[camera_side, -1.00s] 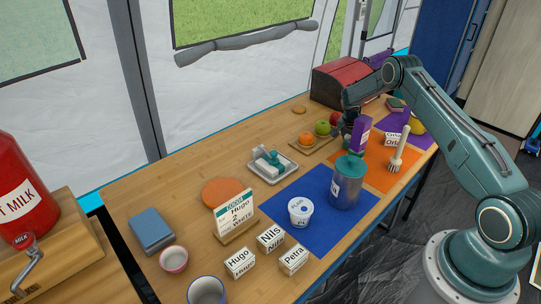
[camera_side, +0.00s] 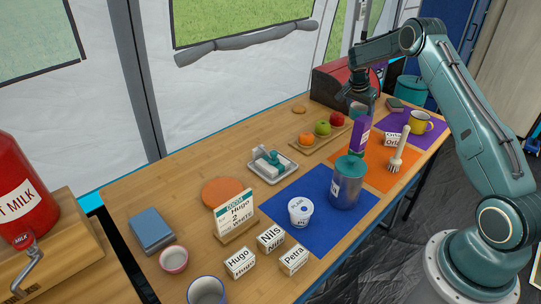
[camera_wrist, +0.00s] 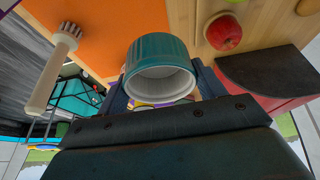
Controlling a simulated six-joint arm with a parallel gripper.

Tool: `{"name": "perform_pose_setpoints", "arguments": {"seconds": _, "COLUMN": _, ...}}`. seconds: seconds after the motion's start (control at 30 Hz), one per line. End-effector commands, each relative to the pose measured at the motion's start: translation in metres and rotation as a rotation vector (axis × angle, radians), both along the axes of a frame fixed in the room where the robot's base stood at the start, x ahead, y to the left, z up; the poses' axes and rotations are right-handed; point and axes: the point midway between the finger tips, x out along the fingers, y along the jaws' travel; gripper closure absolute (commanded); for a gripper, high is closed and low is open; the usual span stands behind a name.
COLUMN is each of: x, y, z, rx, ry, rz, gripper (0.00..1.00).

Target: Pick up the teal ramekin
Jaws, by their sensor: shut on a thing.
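The teal ramekin (camera_wrist: 160,52), with a white inside, sits between the two fingers of my gripper (camera_wrist: 163,88) in the wrist view. Its open mouth faces the camera. My gripper is shut on it. In the side view my gripper (camera_side: 362,98) hangs above the purple carton at the back of the table. The ramekin cannot be clearly made out there.
The purple carton (camera_side: 361,136) and a teal-lidded canister (camera_side: 346,184) stand below and in front of my gripper. A fruit board (camera_side: 305,146) and a red bread box (camera_side: 326,82) are close by.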

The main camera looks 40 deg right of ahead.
Motion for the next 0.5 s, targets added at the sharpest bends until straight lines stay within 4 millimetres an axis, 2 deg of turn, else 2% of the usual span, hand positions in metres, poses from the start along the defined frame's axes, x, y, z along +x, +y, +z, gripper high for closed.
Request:
{"name": "perform_pose_setpoints", "arguments": {"seconds": 0.03, "x": 0.001, "y": 0.000, "z": 0.012, "rx": -0.003, "ry": -0.004, "rz": 0.001, "gripper": 0.57}}
{"name": "perform_pose_setpoints", "arguments": {"seconds": 0.2, "x": 0.000, "y": 0.000, "z": 0.039, "rx": -0.001, "ry": -0.002, "rz": 0.001, "gripper": 0.57}}
{"name": "perform_pose_setpoints", "arguments": {"seconds": 0.3, "x": 0.001, "y": 0.000, "z": 0.050, "rx": -0.002, "ry": -0.002, "rz": 0.000, "gripper": 0.57}}
{"name": "perform_pose_setpoints", "arguments": {"seconds": 0.5, "x": 0.000, "y": 0.000, "z": 0.060, "rx": -0.001, "ry": -0.001, "rz": 0.001, "gripper": 0.57}}
